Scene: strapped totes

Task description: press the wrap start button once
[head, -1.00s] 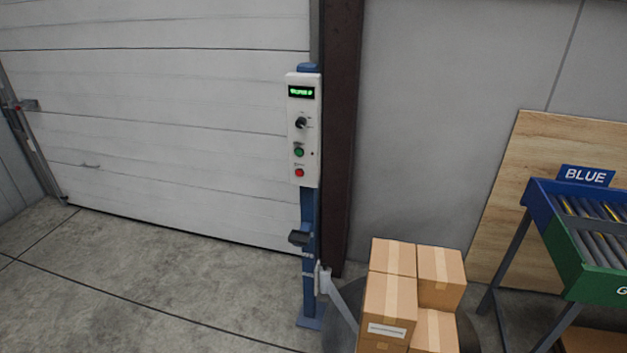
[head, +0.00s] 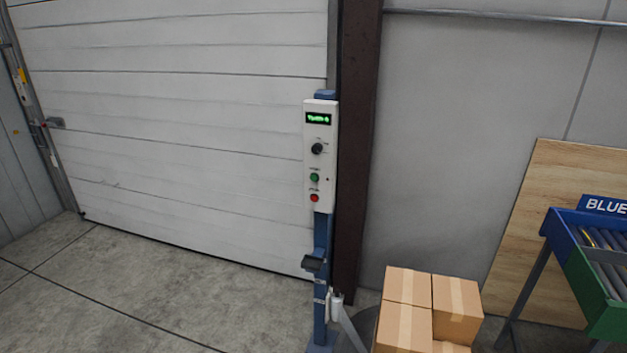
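A white control panel (head: 321,157) is mounted on a blue post (head: 320,238) in front of the roller door. It has a lit green display (head: 318,118) at the top, a black knob (head: 317,148), a green button (head: 314,178) and a red button (head: 314,198) below it. The small labels beside the buttons are too blurred to read. Neither of my grippers shows in the head view.
Stacked cardboard boxes (head: 407,285) stand at the right of the post's foot. A roller conveyor (head: 577,262) with a BLUE sign (head: 606,206) is at the far right. The concrete floor (head: 130,290) at the left is clear.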

